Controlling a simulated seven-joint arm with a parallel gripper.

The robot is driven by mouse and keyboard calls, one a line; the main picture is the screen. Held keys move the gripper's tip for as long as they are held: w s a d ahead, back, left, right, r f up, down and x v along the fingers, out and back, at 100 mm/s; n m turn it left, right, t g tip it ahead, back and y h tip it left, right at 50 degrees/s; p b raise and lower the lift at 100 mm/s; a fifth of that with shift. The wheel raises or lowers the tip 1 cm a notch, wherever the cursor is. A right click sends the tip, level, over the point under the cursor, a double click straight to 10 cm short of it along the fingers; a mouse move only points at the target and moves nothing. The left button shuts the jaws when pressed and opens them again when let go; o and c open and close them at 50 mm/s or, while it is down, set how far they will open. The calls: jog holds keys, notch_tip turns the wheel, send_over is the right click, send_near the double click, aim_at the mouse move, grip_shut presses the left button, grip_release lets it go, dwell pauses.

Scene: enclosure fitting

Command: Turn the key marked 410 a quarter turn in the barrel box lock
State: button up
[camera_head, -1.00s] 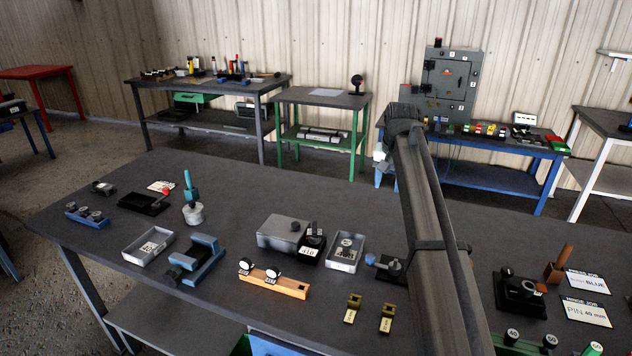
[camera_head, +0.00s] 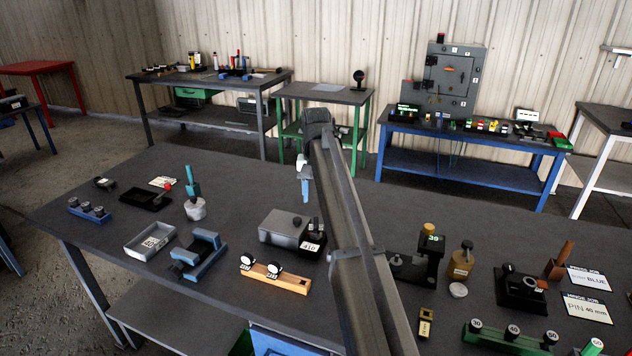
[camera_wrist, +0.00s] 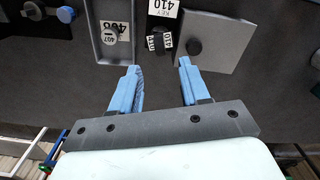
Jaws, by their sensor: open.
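A grey tray (camera_wrist: 103,28) holding a 407-tagged piece lies beside the block; my arm hides it in the head view. A wooden rail (camera_head: 277,278) with two white-faced pieces and a blue vice-like fixture (camera_head: 201,252) stand in front. Bottles and fixtures stand at right.

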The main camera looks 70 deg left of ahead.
aim_at(316, 217)
notch_tip(316, 217, down, 9)
jog(key=shift+r, duration=0.1)
dwell(0.4)
jog(key=shift+c, duration=0.3)
grip_shut()
